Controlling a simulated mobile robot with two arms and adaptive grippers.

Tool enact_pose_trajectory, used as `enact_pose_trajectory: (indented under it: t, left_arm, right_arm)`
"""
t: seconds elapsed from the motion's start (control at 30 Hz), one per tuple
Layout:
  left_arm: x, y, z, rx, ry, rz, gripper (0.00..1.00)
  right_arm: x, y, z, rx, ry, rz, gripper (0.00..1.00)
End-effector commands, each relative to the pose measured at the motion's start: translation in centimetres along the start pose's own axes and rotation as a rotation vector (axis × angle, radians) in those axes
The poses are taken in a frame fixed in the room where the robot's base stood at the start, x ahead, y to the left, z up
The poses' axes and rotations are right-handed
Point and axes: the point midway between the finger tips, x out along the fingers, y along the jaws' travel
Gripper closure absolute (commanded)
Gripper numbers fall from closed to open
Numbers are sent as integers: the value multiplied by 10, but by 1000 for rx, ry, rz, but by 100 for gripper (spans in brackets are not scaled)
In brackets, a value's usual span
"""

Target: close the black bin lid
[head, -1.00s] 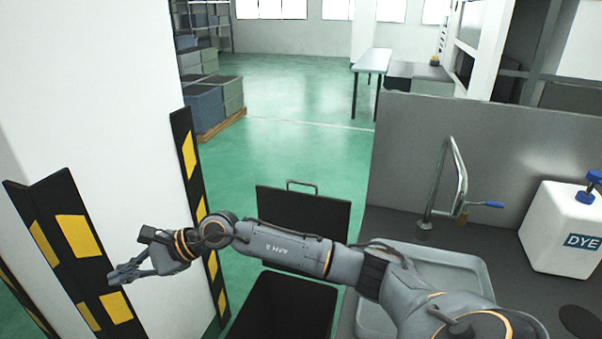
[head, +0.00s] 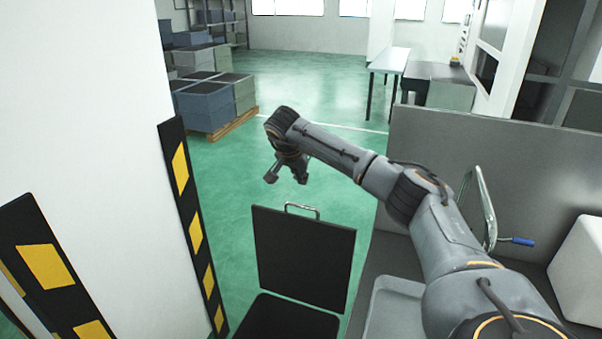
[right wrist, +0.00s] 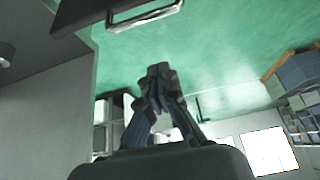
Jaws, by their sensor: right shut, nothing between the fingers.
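The black bin (head: 285,318) stands on the floor at the bottom middle of the head view, partly cut off by the frame edge. Its black lid (head: 303,258) stands upright, open, at the far side of the bin. A metal handle (head: 301,206) sits on the lid's top edge; it also shows at the top of the right wrist view (right wrist: 146,16). My right gripper (head: 285,181) is above and beyond the lid, pointing down, apart from the handle. Its fingers (right wrist: 158,72) are shut and empty. My left gripper is not in view.
A white wall with black and yellow guards (head: 190,215) is at the left. A grey counter (head: 385,255) with a tray (head: 392,305), a tap (head: 484,205) and a white container (head: 585,260) is at the right. Green floor is open behind the lid.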

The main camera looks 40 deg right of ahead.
Motion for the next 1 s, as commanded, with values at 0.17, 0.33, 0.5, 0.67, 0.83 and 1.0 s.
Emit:
enact_pose_trajectory:
  t: [0.17,0.33,0.5,0.67,0.83,1.0]
  left_arm:
    - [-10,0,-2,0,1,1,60]
    - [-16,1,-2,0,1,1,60]
    - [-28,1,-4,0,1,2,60]
    - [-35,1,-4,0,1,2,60]
    - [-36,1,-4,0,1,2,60]
    - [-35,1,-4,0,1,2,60]
  right_arm:
    - [34,1,0,2,-4,4,100]
    - [63,1,1,1,-4,3,100]
    - [52,0,20,-3,-2,-1,100]
    - [48,0,34,-1,-2,-1,100]
    - [47,0,38,1,-1,-1,100]
    - [48,0,39,2,-1,-1,100]
